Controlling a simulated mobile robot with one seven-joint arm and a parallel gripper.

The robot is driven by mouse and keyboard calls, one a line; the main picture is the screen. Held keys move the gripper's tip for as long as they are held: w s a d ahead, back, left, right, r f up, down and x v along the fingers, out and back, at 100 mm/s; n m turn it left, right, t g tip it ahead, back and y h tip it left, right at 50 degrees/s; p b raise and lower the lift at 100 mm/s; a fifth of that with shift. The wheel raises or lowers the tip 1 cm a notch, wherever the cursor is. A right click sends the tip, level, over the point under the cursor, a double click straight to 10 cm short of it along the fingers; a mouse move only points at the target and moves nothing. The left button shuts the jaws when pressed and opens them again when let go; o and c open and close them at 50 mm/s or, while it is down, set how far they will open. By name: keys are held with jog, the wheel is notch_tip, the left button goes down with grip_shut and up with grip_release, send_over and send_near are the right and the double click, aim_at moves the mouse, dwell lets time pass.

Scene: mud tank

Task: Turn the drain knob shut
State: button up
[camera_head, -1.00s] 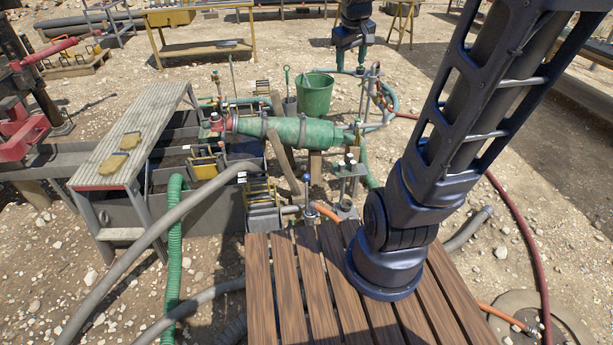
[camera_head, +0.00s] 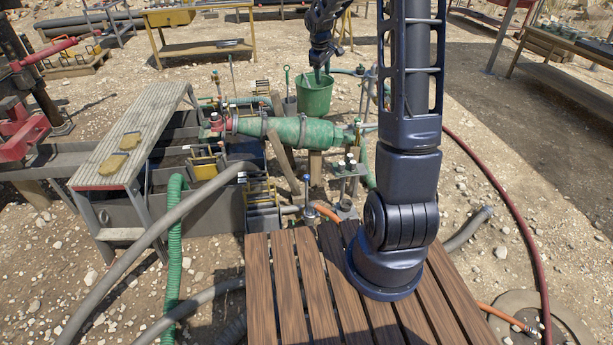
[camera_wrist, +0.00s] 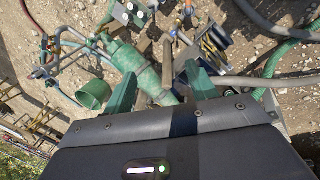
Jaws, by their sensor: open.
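My gripper (camera_head: 322,72) is open and empty, high over the green bucket (camera_head: 314,96) in the head view. In the wrist view its two green fingers (camera_wrist: 162,88) stand wide apart, with the green cylinder (camera_wrist: 140,68) below and between them. That cylinder (camera_head: 290,130) lies across the tank assembly in the head view. I cannot make out for sure which part is the drain knob. Small candidates are a blue-topped upright fitting (camera_head: 307,182) by the orange hose and a red fitting (camera_head: 216,122) at the cylinder's left end. The gripper touches neither.
A grey step platform (camera_head: 135,140) stands at the left. Grey and green hoses (camera_head: 174,240) run over the ground, and a dark red hose (camera_head: 505,205) lies at the right. A metal clamp stand (camera_head: 346,180) rises near the wooden slatted deck (camera_head: 300,290). Open gravel lies to the right.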

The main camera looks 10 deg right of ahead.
jog(key=w+a+f+n, duration=0.1)
jog(key=w+f+n, duration=0.1)
jog(key=w+f, duration=0.85)
jog(key=n+g+y, duration=0.2)
jog(key=n, duration=0.4)
send_over(306, 176)
notch_tip(306, 176, down, 45)
jog(key=shift+d+f, duration=0.15)
jog(key=shift+f, duration=5.45)
jog(key=c, duration=1)
